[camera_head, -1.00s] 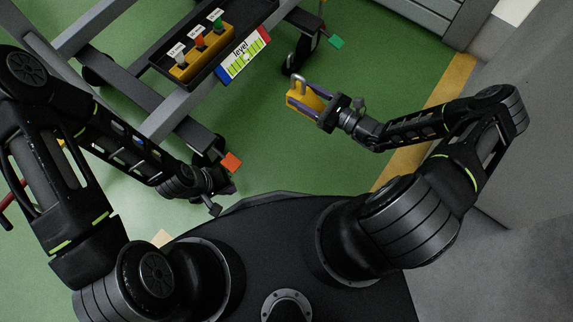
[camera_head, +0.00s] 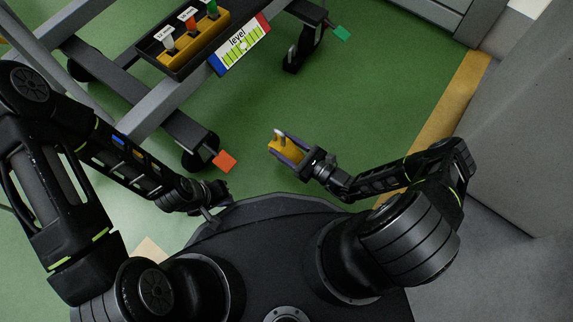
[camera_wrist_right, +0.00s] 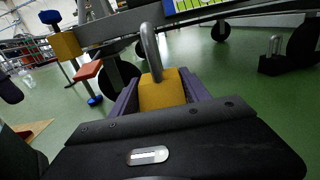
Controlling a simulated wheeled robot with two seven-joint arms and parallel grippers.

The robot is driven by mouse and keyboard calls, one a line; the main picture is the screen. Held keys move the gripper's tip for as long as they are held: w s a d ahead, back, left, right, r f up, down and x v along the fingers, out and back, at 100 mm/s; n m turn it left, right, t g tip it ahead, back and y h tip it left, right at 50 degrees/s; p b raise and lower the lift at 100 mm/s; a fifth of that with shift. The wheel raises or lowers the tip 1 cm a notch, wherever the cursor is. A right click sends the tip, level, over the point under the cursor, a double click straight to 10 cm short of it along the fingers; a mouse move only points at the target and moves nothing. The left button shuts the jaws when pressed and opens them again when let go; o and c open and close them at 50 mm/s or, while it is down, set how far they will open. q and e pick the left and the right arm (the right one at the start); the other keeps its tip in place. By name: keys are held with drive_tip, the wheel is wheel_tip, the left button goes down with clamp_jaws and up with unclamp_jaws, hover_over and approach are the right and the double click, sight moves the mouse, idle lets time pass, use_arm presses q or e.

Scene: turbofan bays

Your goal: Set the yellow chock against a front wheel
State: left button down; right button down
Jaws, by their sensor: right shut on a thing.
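The yellow chock (camera_head: 284,149), with a grey metal handle on top, is held between the purple-lined fingers of my right gripper (camera_head: 290,153), above the green floor. The chock also shows in the right wrist view (camera_wrist_right: 163,92), its handle standing up between the fingers. A dark wheel (camera_head: 199,154) with an orange-red tab (camera_head: 225,161) is at the near corner of the grey stand, to the left of the chock and apart from it.
The stand's frame (camera_head: 170,104) carries a tray with coloured-handled tools (camera_head: 190,40) and a level label (camera_head: 240,46). A grey wall or cabinet (camera_head: 510,130) rises at the right behind a yellow floor strip (camera_head: 445,105). The green floor between is clear.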

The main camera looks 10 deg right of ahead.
sight(284, 154)
wheel_tip(284, 154, down, 6)
drive_tip(key=b, duration=0.3)
drive_tip(key=shift+r, duration=0.1)
wheel_tip(284, 154, down, 4)
drive_tip(key=b, duration=0.2)
drive_tip(key=shift+b, duration=0.3)
drive_tip(key=shift+r, duration=0.1)
drive_tip(key=c, duration=0.5)
unclamp_jaws()
